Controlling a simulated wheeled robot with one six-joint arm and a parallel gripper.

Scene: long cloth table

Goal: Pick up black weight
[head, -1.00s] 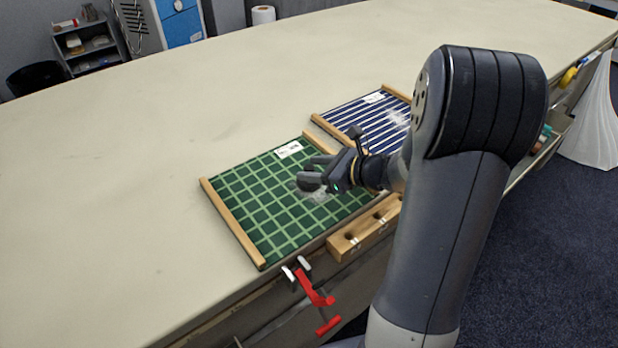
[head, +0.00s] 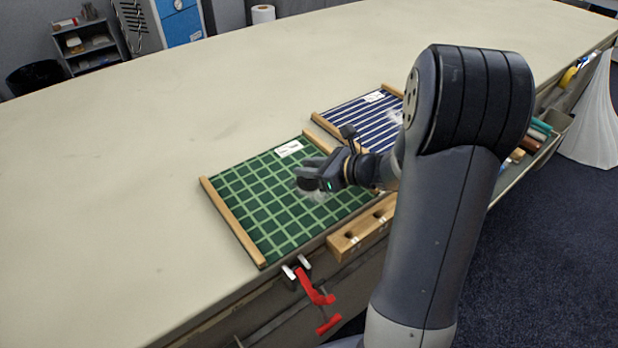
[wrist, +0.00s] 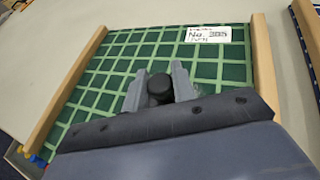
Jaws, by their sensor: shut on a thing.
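The black weight (wrist: 160,88) is a small dark round piece between my fingers in the wrist view. My gripper (head: 304,178) is shut on it, over the green checked cloth panel (head: 236,190). In the head view the weight (head: 307,184) shows as a dark shape at my fingertips, partly hidden by them. I cannot tell how far it is above the cloth. In the wrist view my gripper (wrist: 159,84) has one grey finger on each side of the weight.
Wooden bars edge the green panel, with a white label (head: 288,149) at its far edge. A blue striped panel (head: 368,124) lies to the right. A wooden block with holes (head: 350,240) and a red clamp (head: 316,294) are at the table's front edge. The table (head: 130,140) is clear to the left.

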